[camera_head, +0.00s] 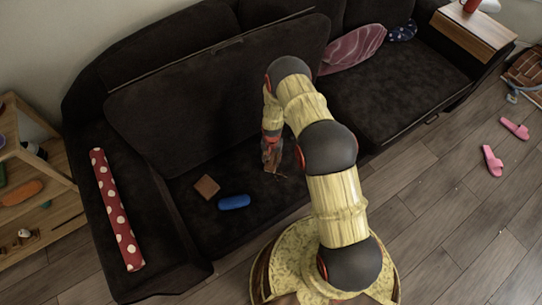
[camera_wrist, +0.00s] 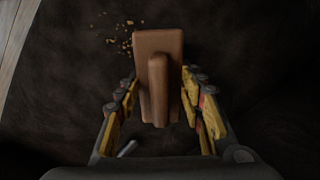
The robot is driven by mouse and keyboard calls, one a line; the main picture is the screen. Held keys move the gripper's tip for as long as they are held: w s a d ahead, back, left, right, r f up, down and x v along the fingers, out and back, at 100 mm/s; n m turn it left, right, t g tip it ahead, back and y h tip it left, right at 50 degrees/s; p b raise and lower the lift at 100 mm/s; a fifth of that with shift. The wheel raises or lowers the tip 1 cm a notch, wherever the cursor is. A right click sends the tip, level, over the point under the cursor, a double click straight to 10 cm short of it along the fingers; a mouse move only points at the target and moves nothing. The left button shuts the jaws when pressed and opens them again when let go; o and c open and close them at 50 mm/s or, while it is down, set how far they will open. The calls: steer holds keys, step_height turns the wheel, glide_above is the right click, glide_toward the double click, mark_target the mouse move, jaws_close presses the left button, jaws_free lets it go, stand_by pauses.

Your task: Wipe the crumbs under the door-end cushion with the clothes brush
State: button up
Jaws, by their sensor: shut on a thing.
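The clothes brush (camera_wrist: 159,50) is a brown block with a raised grip, seen from above in the wrist view. My gripper (camera_wrist: 160,92) is shut on it, with a finger on each side. Crumbs (camera_wrist: 124,38) lie scattered on the dark fabric just left of the brush's far end. In the head view my gripper (camera_head: 271,143) points down over the sofa's seat base, and a few crumbs (camera_head: 280,177) show beside the brush (camera_head: 270,160). The dark seat cushion (camera_head: 200,100) stands tilted up against the backrest, baring the base. The brush's underside is hidden.
A brown block (camera_head: 207,187) and a blue case-like object (camera_head: 234,202) lie on the bared base. A red dotted roll (camera_head: 116,210) lies on the left armrest. A pink pillow (camera_head: 353,50) rests on the right seat. Pink slippers (camera_head: 493,162) lie on the floor.

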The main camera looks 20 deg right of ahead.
steer(key=shift+r+p, duration=0.6)
steer(key=shift+r, duration=0.9)
